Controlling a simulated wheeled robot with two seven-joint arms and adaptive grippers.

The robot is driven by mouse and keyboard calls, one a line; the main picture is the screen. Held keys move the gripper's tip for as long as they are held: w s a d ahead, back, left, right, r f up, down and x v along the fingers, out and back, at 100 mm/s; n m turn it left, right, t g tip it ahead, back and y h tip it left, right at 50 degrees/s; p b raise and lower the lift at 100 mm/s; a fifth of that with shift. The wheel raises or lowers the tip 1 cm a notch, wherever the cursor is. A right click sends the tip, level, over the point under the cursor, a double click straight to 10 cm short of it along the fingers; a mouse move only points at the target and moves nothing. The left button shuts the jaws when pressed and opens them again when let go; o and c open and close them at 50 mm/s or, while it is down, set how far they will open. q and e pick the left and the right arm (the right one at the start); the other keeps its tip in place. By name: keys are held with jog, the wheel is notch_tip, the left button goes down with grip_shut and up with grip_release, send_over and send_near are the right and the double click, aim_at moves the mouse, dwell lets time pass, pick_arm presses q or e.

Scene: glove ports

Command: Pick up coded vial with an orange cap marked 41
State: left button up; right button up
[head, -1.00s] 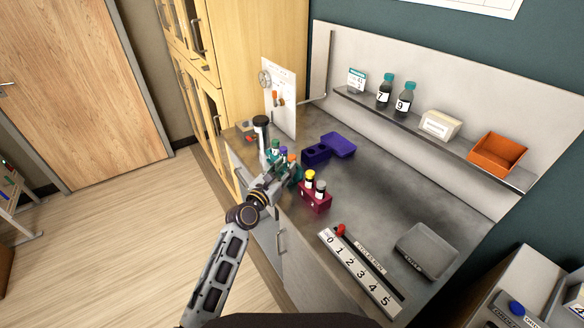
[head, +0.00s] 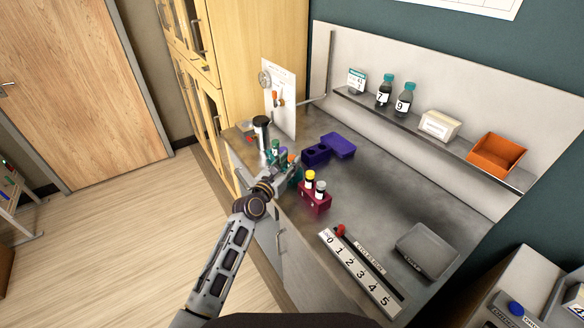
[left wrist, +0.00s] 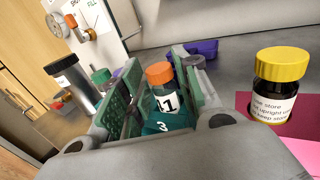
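The vial with the orange cap (left wrist: 160,74) stands in a teal rack (left wrist: 172,122) marked 3. Its white label is partly covered, and a 1 with part of another digit shows. In the head view only its orange cap (head: 291,158) shows clearly, beside my gripper. My left gripper (left wrist: 157,62) is open, with one green-padded finger on each side of the vial. A gap shows between the left finger and the vial; contact on the right cannot be told. In the head view my left gripper (head: 283,172) is over the rack at the counter's front edge. My right gripper is not in view.
A maroon rack (head: 315,202) with yellow- and grey-capped vials stands close on the right. A black-capped cylinder (head: 261,132) and a green-capped vial (head: 275,145) are on the left. A purple box (head: 316,154) lies behind. The counter's middle is clear.

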pick_arm(q)
jog(key=shift+x, duration=1.2)
jog(key=shift+c, duration=0.5)
jog(key=c, duration=0.4)
